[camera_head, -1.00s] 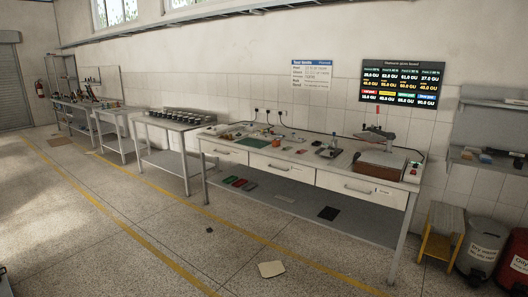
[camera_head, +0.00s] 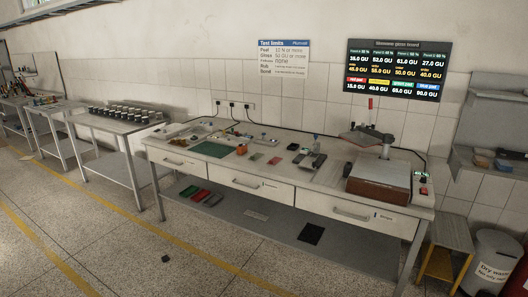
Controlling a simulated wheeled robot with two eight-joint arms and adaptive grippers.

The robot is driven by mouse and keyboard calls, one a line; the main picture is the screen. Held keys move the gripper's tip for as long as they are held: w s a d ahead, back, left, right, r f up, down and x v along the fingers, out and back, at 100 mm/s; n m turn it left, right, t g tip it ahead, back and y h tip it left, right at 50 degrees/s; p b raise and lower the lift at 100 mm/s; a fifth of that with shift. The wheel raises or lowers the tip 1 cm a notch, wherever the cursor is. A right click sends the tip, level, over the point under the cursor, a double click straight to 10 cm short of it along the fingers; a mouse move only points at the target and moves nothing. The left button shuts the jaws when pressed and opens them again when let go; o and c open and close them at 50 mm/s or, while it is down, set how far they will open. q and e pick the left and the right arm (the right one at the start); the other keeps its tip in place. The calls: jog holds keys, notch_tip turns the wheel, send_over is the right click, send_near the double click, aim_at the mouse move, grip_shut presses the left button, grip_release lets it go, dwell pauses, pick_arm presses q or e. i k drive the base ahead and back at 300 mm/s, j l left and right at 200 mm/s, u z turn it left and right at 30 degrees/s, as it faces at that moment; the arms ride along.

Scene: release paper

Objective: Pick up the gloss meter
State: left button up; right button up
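Several small items lie on the white workbench (camera_head: 330,176) in the head view, and I cannot tell for sure which is the gloss meter. A dark, flat device (camera_head: 309,160) near the bench's middle right could be it. A small black item (camera_head: 293,147) sits to its left. Neither of my grippers is in view.
A press with a brown base (camera_head: 378,184) stands at the bench's right end. A green mat (camera_head: 211,149) lies at the left. A yellow stool (camera_head: 440,262) and a bin (camera_head: 492,262) stand right of the bench. The floor in front is mostly clear.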

aim_at(240, 150)
jog(key=i, duration=2.75)
